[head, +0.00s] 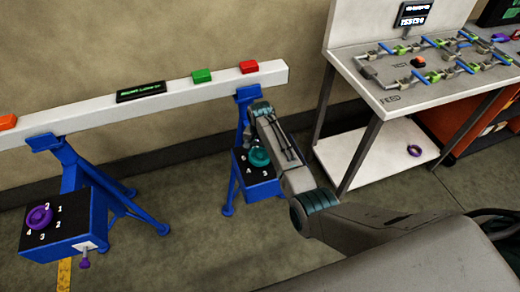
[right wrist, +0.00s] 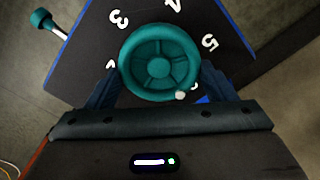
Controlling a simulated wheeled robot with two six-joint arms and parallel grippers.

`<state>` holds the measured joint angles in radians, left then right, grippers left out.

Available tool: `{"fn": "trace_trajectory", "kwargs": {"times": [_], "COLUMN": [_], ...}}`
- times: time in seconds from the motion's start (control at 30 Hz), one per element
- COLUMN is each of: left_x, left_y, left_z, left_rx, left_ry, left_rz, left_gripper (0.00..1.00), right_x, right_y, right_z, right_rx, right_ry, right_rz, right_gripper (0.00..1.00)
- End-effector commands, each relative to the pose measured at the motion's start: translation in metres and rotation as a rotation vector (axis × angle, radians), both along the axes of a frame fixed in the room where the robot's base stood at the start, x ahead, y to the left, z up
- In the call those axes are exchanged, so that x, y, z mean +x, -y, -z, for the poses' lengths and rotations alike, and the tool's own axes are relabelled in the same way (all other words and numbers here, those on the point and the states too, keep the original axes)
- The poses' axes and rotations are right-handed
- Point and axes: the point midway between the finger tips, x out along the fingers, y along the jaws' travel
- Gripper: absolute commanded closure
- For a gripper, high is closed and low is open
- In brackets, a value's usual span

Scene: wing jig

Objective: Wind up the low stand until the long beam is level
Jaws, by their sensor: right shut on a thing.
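The long white beam (head: 150,103) rests on two blue stands; in the head view it runs from lower left to upper right, and I cannot tell its true tilt. A small dark display (head: 141,92) with unreadable green text sits on it. The right stand (head: 240,185) has a black numbered dial box with a teal handwheel (head: 260,157). My right gripper (right wrist: 158,78) is shut on this teal handwheel (right wrist: 158,62), one finger each side. A pale dot sits at the wheel's lower right rim in the right wrist view. The left stand (head: 70,215) has a purple handwheel (head: 39,217). My left gripper is out of view.
The floor between the stands is clear.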

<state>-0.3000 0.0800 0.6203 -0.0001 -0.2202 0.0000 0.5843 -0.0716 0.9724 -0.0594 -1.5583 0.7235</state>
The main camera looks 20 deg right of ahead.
Motion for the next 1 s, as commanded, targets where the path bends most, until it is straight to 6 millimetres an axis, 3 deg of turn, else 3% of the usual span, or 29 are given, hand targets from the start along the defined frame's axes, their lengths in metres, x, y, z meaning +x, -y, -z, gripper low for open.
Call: {"fn": "trace_trajectory", "kwargs": {"times": [0.5,1.0], "left_x": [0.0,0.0], "left_y": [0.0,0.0], "left_z": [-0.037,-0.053], "left_rx": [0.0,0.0], "left_ry": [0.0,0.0], "left_rz": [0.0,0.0], "left_gripper": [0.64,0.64], "right_x": [-0.002,-0.004], "right_y": [0.003,0.003], "right_z": [-0.004,-0.002], "right_rx": [-0.002,-0.002], "right_ry": [0.0,0.001], "right_rz": [0.464,0.827], "right_gripper": [0.46,0.46]}}
